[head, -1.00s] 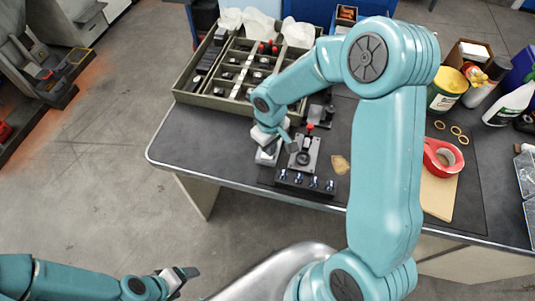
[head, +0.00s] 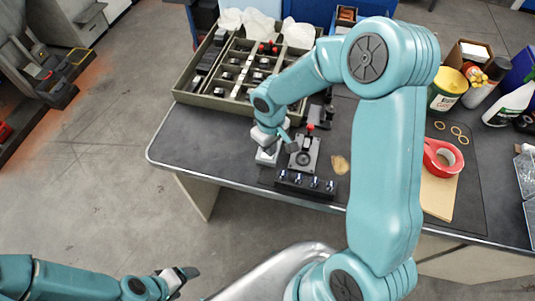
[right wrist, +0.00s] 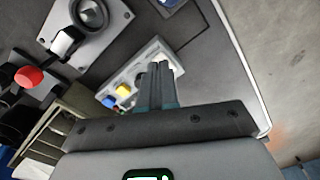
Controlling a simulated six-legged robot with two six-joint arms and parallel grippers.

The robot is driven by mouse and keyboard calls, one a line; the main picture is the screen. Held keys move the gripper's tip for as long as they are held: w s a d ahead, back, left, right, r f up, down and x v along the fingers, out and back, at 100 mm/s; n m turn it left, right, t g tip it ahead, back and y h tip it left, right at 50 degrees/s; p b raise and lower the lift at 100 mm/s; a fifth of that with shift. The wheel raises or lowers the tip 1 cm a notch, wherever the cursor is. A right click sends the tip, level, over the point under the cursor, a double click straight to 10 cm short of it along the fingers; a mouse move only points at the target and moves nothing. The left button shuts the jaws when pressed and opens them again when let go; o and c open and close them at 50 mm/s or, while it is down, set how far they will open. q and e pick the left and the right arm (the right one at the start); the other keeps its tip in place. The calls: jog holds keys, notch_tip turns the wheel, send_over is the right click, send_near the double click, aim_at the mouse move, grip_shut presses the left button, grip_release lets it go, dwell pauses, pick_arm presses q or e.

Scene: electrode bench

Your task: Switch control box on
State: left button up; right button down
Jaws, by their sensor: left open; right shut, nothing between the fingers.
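The control box appears to be the small light grey box (head: 266,157) on the bench, left of a metal plate with a joystick-like part. In the right wrist view the box (right wrist: 126,73) shows blue and yellow buttons on its face and a pale round part near its far end. My left gripper (head: 190,272) is open, off the bench at lower left.
A divided tray (head: 195,98) stands behind. The bench's left end is clear.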

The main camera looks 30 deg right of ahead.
jog(key=shift+f+b, duration=0.95)
jog(key=shift+f, duration=0.05)
dwell(0.6)
jog(key=shift+r, duration=0.1)
jog(key=shift+r+p, duration=2.5)
jog(key=shift+r, duration=1.05)
jog(key=shift+f, duration=0.1)
